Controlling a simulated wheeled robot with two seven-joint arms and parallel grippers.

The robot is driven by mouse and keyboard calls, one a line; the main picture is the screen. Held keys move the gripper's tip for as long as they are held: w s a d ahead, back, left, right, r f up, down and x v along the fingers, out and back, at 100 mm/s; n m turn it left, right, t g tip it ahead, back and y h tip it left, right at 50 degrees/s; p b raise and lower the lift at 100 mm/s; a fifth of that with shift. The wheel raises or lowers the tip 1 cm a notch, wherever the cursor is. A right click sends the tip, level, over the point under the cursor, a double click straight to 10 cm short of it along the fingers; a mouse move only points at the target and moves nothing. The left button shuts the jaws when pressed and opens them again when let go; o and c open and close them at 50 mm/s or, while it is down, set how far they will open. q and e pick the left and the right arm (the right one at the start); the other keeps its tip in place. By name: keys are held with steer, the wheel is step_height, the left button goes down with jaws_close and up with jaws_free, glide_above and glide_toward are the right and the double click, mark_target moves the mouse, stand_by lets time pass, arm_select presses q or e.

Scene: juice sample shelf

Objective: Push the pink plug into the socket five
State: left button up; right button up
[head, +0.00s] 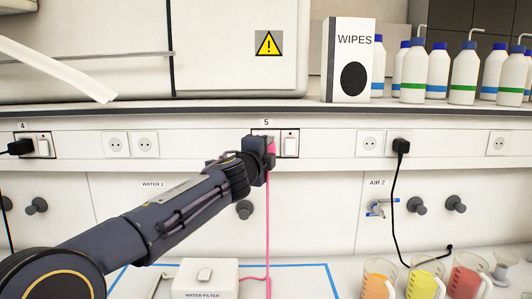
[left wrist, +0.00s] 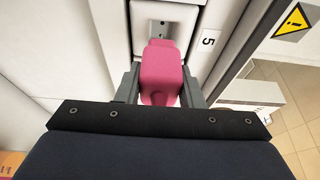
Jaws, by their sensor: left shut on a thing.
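My left gripper (head: 268,157) is at the wall strip, right in front of socket five, below the label "5". In the left wrist view my left gripper (left wrist: 160,88) is shut on the pink plug (left wrist: 160,70), one finger on each side. The plug's front end is at the lower part of the socket plate (left wrist: 165,32); I cannot tell how deep it sits. In the head view a little of the pink plug (head: 271,147) shows beside the gripper, and its pink cord (head: 268,215) hangs straight down. Socket five is mostly hidden there; the white switch (head: 290,145) beside it shows. My right gripper is not in view.
A black plug (head: 401,147) with a cord sits in a socket to the right. Another black plug (head: 20,147) is at socket 4. Below are valve knobs, a water filter box (head: 206,280) and beakers of coloured liquid (head: 424,280). A wipes box (head: 349,60) and bottles stand above.

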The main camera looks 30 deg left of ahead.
arm_select(q)
steer(key=shift+w+a, duration=0.5)
steer(key=shift+w, duration=0.2)
stand_by(0.4)
steer(key=shift+w, duration=0.1)
stand_by(0.4)
steer(key=shift+w+a+p, duration=0.35)
steer(key=shift+w+a, duration=0.2)
steer(key=shift+w, duration=0.35)
stand_by(0.7)
steer(key=o, duration=1.3)
steer(key=shift+c, duration=0.2)
